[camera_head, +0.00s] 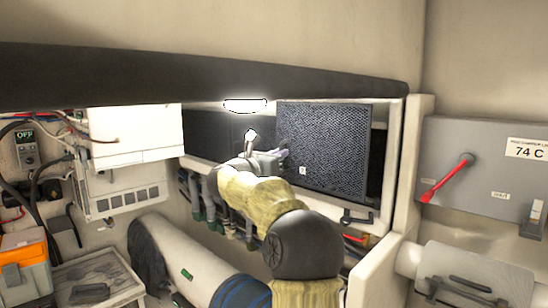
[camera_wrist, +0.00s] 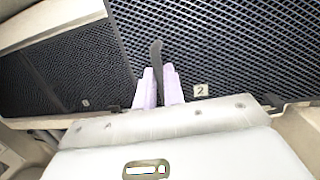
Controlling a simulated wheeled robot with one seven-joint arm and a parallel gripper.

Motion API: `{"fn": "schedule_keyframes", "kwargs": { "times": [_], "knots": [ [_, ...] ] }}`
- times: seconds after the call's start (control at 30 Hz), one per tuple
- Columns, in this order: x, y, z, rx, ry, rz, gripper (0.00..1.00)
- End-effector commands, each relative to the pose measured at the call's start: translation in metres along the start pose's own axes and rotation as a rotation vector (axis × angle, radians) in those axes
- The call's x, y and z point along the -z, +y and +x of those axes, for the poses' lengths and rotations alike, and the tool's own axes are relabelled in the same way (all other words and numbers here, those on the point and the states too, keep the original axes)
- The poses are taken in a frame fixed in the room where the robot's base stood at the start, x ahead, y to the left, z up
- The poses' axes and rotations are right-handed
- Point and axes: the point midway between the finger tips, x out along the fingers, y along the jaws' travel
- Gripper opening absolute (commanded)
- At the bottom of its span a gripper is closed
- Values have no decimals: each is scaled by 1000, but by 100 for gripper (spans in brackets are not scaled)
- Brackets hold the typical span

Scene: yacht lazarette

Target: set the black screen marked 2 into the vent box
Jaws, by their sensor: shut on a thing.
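The black mesh screen (camera_head: 325,148) with a small white tag stands upright at the right part of the vent box opening in the head view. In the wrist view the screen (camera_wrist: 225,45) fills the upper right, and its tag reads 2. My gripper (camera_head: 280,155) is at the screen's left side. In the wrist view its pale fingers (camera_wrist: 158,88) are shut on a thin dark upright piece of the screen. The vent box (camera_head: 398,150) is a pale frame with a dark inside. I cannot tell whether the screen is seated or just in front of it.
Another dark mesh panel (camera_wrist: 70,70) shows left of the fingers in the wrist view. A black padded edge (camera_head: 200,75) overhangs the box. A grey switch panel (camera_head: 485,165) with a red lever is at right, a white unit (camera_head: 130,135) at left. Hoses and a roll (camera_head: 190,265) lie below.

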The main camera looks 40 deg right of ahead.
Motion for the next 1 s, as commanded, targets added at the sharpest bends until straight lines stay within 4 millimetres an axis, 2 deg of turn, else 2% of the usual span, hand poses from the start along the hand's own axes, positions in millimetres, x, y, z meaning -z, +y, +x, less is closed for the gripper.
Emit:
{"fn": "schedule_keyframes", "kwargs": {
  "times": [1.0],
  "knots": [
    [6,-6,55,2,-2,-1,0]
  ]
}}
